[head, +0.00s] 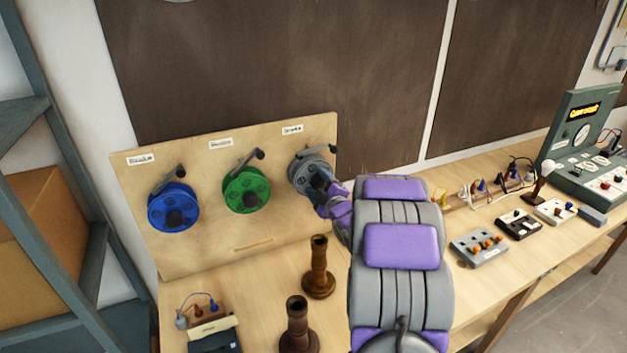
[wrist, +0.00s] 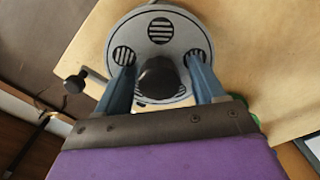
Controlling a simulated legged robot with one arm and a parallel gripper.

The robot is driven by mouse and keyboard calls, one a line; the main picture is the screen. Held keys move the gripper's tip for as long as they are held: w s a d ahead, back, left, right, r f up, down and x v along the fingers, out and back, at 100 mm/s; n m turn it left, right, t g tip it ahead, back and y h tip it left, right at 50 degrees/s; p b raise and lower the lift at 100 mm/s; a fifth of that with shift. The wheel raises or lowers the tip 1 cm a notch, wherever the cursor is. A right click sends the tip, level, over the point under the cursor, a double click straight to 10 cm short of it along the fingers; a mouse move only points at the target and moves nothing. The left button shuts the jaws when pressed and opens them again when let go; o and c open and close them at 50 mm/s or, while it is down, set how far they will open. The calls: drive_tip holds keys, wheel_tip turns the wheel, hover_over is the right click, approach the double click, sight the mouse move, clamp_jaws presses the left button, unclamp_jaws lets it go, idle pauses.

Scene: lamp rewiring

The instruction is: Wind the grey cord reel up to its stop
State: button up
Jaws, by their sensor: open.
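The grey cord reel (head: 305,167) is the rightmost of three reels on an upright wooden board. A crank arm with a dark knob (head: 332,149) sticks out at its upper right. In the wrist view the grey reel (wrist: 183,33) fills the upper middle, with a dark hub (wrist: 158,78) at its centre and the crank knob (wrist: 75,83) at the left. My gripper (wrist: 160,80) is open, its two blue-grey fingers on either side of the hub. I cannot tell whether they touch it. In the head view my gripper (head: 322,187) covers the reel's lower right.
A green reel (head: 240,199) and a blue reel (head: 160,213) with cranks hang to the left. Two brown turned posts (head: 318,280) stand on the bench in front. Switch boxes (head: 479,246) and a green console (head: 585,150) lie to the right.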

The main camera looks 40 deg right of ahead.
drive_tip(key=shift+a+r, duration=0.1)
drive_tip(key=shift+a, duration=0.1)
drive_tip(key=shift+c, duration=0.2)
drive_tip(key=shift+d, duration=0.15)
drive_tip(key=c, duration=1)
